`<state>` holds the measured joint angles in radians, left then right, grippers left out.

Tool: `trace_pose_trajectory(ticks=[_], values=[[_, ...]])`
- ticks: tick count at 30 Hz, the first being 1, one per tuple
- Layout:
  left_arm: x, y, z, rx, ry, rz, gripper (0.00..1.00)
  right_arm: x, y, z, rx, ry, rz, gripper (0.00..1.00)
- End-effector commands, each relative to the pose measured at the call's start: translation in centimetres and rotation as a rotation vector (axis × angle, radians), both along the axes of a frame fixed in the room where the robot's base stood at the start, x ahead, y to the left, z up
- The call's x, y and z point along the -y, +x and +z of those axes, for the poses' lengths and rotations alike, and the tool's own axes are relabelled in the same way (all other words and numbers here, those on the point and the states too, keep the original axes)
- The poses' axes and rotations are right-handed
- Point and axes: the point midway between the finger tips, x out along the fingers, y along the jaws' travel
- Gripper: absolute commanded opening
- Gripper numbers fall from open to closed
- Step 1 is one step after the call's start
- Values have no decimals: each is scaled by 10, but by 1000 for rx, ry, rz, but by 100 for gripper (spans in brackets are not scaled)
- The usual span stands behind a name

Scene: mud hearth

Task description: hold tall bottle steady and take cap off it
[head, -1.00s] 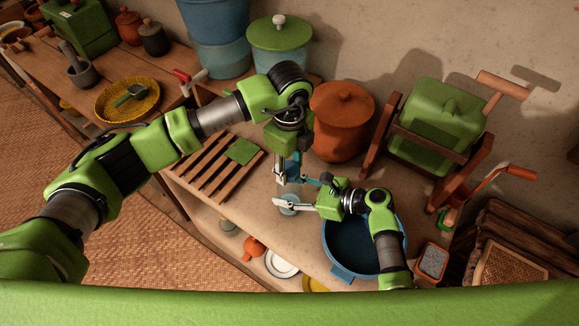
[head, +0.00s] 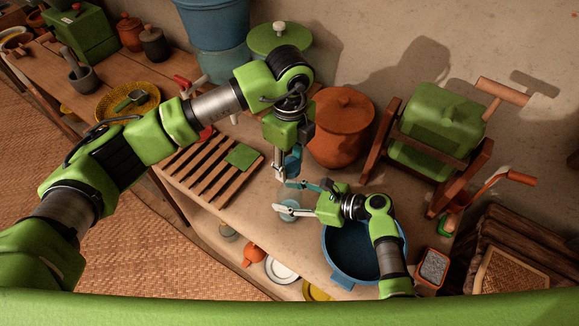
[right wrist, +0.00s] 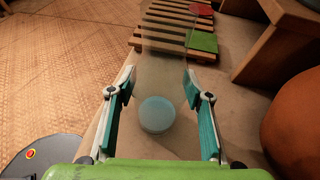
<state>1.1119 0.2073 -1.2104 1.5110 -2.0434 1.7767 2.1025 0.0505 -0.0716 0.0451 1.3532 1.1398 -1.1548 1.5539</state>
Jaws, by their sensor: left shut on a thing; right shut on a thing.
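The tall bottle (right wrist: 165,55) is see-through with a pale blue round end (right wrist: 157,115), and stands between the fingers of my right gripper (right wrist: 160,108) in the right wrist view. The bottle's pale blue end also shows in the head view (head: 288,208). My right gripper is shut on the bottle from the side. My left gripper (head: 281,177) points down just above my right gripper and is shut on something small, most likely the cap. The cap is not clearly seen, hidden by the fingers, and I cannot tell its gap to the bottle.
A blue basin (head: 345,272) stands right beside my right gripper. A slatted wooden rack (head: 205,170) with a green piece is to the left. A lidded clay pot (head: 343,125) stands behind, and a green drum in a wooden frame (head: 435,125) is at right.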

Motion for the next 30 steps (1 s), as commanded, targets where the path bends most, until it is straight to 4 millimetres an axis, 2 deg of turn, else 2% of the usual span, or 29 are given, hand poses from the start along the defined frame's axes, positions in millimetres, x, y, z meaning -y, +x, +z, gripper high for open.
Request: trace_pose_trajectory(ticks=[3, 8, 9, 11, 23, 26, 30], values=[[0, 0, 10, 0, -1, 1, 11, 0, -1, -1, -2, 0, 1, 0], [0, 0, 10, -1, -1, 1, 11, 0, -1, -1, -2, 0, 0, 0], [0, 0, 10, -1, -1, 1, 11, 0, -1, -1, -2, 0, 0, 49], [0, 0, 10, -1, -1, 1, 11, 0, -1, -1, -2, 0, 1, 64], [0, 0, 10, -1, -1, 1, 11, 3, -1, 1, 0, -1, 0, 66], [0, 0, 10, -1, -1, 1, 11, 12, -4, 4, 1, -2, -1, 66], [0, 0, 10, -1, -1, 1, 11, 35, -15, 14, 1, -5, -1, 66]])
